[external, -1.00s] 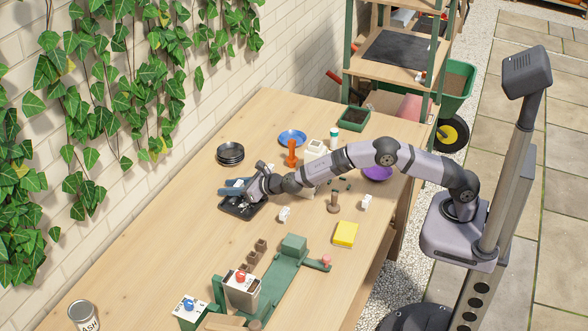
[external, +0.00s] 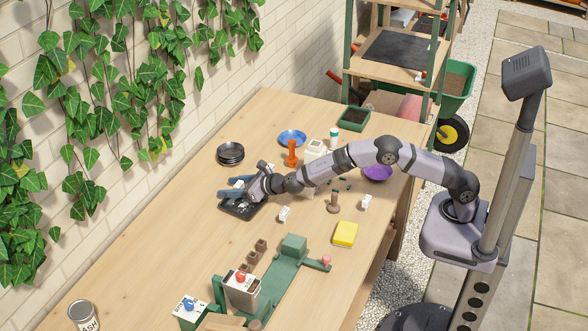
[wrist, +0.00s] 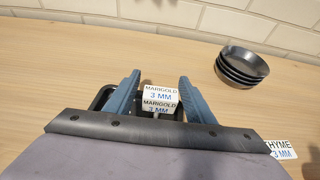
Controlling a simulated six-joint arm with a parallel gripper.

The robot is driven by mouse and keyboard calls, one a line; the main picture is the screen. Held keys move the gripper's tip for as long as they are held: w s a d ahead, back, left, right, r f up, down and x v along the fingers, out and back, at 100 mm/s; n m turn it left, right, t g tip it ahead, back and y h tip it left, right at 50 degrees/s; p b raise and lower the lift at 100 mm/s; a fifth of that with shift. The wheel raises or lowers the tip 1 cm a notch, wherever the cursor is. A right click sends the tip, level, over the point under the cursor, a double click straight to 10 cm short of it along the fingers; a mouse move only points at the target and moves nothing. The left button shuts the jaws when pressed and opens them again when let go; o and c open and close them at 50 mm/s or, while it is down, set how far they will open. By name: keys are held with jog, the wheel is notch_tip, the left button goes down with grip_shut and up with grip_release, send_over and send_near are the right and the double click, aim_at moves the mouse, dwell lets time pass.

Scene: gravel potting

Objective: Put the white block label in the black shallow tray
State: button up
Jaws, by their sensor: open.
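The white block label (wrist: 160,93), printed MARIGOLD 3 MM, stands between my fingers in the wrist view, with a gap on each side. My gripper (wrist: 158,79) is open around it, low over the black shallow tray. The tray (external: 241,213) lies on the table on the wall side, and part of its dark rim (wrist: 102,97) shows beside the left finger. The fingers and wrist hide much of the tray. A small white patch in the tray shows under the gripper in the external view.
A stack of black saucers (external: 230,153) stands just behind the tray. Another white label (wrist: 281,149), reading THYME 3 MM, lies to the right in the wrist view. Further white labels (external: 284,214), an orange object (external: 291,153) and a yellow block (external: 345,233) are nearby.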

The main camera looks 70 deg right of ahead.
jog(key=b+v, duration=0.3)
jog(key=v, duration=0.8)
jog(key=shift+s, duration=0.25)
jog(key=s+d+r+m+g+h+p, duration=0.2)
jog(key=s+d+r+m+p, duration=0.2)
jog(key=d+r+m+p, duration=0.4)
jog(key=s+d+r+m+g+h+p, duration=0.2)
jog(key=s+d+r+m+p, duration=0.2)
jog(key=d+r+m+p, duration=0.45)
jog(key=s+d+r+m+g+y+p, duration=0.1)
jog(key=s+r+m+g+p, duration=0.1)
jog(key=s+m+p, duration=0.4)
jog(key=s+d+r+m+g+y+p, duration=0.1)
jog(key=s+m+g+p, duration=0.3)
jog(key=s, duration=1.2)
jog(key=s+d+r+m+g+y+p, duration=0.1)
jog(key=s+r+m+g+y+p, duration=0.1)
jog(key=s+m+p, duration=0.7)
jog(key=shift+s+d+r+g, duration=0.3)
jog(key=shift+s+g, duration=0.4)
jog(key=shift+s, duration=0.35)
